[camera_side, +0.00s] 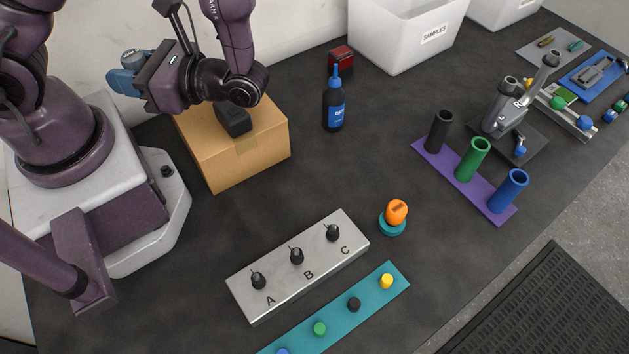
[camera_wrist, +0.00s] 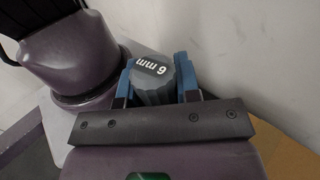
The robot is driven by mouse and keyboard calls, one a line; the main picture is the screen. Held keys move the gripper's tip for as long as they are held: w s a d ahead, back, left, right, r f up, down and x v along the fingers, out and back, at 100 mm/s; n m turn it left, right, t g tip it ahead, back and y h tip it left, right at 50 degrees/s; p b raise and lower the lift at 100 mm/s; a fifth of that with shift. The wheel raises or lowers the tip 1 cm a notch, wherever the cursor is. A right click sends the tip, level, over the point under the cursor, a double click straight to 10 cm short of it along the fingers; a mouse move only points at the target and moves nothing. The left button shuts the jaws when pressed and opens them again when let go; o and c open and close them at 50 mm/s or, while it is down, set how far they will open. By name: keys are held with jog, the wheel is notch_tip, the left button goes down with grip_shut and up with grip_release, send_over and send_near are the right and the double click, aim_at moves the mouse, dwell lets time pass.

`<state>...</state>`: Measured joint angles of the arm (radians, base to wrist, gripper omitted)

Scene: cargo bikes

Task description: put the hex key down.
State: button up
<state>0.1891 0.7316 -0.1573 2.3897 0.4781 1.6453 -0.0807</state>
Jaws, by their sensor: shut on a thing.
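The hex key's thick blue-grey handle (camera_wrist: 152,82), marked "6 mm", shows in the wrist view between the two blue fingers of my gripper (camera_wrist: 155,62). The fingers press on it from both sides. The label reads upside down, and the rest of the key is hidden. In the side view my gripper (camera_side: 122,75) is at the upper left, raised and pointing left, away from the open bench. The key is hard to make out there.
A cardboard box (camera_side: 210,160) with a dark block (camera_side: 233,120) on it stands below my arm. A blue bottle (camera_side: 333,110), a switch panel (camera_side: 290,250), a teal strip (camera_side: 340,325) and a purple tube holder (camera_side: 445,165) are on the dark bench.

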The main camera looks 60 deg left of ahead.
jog(key=w+d+f+m+t+y, duration=0.1)
jog(key=w+m+t+y, duration=0.1)
jog(key=w+m+t, duration=1.8)
jog(key=d+f+m+t+h, duration=0.3)
jog(key=d+m+t+h, duration=0.2)
jog(key=d+h, duration=0.4)
jog(key=d+f+m+t+h, duration=0.3)
jog(key=d+m+t+h, duration=0.15)
jog(key=d+h, duration=0.4)
jog(key=shift+t+h, duration=0.35)
jog(key=shift+t, duration=0.1)
jog(key=shift+w+a+f, duration=0.1)
jog(key=shift+w+f, duration=0.1)
jog(key=shift+f, duration=1.7)
jog(key=shift+w+f, duration=0.2)
jog(key=shift+f, duration=1.7)
jog(key=shift+f, duration=0.1)
